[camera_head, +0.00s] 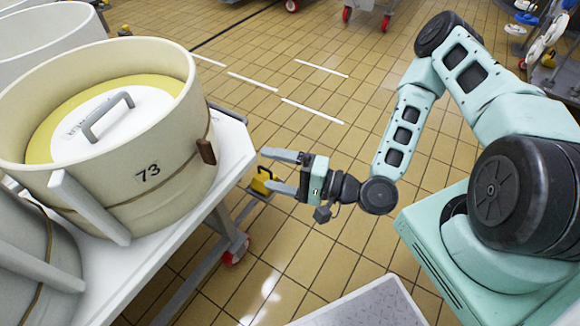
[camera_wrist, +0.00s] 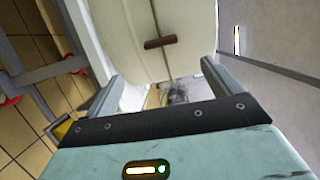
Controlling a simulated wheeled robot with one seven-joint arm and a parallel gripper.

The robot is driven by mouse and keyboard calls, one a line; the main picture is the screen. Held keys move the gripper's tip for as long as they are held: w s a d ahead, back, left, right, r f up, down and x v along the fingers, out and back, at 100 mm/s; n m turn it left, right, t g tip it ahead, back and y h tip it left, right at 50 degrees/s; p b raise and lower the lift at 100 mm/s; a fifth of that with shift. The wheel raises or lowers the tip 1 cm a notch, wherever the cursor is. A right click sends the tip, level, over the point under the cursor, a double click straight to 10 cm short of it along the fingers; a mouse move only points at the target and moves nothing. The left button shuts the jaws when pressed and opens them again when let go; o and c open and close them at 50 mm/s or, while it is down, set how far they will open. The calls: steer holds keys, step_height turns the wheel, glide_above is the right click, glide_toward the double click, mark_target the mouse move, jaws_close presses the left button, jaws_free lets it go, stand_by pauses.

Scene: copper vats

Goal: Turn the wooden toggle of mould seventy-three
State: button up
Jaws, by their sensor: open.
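Mould seventy-three (camera_head: 105,160) is a cream round mould with "73" on its side, at the left in the head view. Its brown wooden toggle (camera_head: 206,152) sits on a cord around the mould's right side. In the wrist view the toggle (camera_wrist: 160,43) lies crosswise to the cord, ahead of my gripper and between the lines of its fingers. My gripper (camera_head: 274,171) is open and empty, to the right of the toggle and apart from it. Its two fingers (camera_wrist: 160,85) also show in the wrist view, pointing toward the mould (camera_wrist: 120,45).
The mould stands on a white-topped wheeled table (camera_head: 232,150). A white lid with a grey handle (camera_head: 108,117) lies inside the mould. Other moulds (camera_head: 40,265) stand close by. A yellow object (camera_head: 264,181) shows behind my gripper. Tiled floor is open beyond.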

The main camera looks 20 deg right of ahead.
steer(key=shift+p+v, duration=0.35)
steer(key=shift+v, duration=1.15)
steer(key=s+a+r+n+g+h, duration=0.1)
steer(key=s+r+n+g+h, duration=0.6)
steer(key=r, duration=0.3)
steer(key=s+a+r+n+g+h, duration=0.1)
steer(key=s+r+n+g+h, duration=0.45)
steer(key=r+n, duration=0.35)
step_height(320, 180, up, 14)
steer(key=p, duration=1.4)
steer(key=shift+w+f+t, duration=0.2)
steer(key=shift+w+t, duration=0.15)
steer(key=shift+w, duration=0.1)
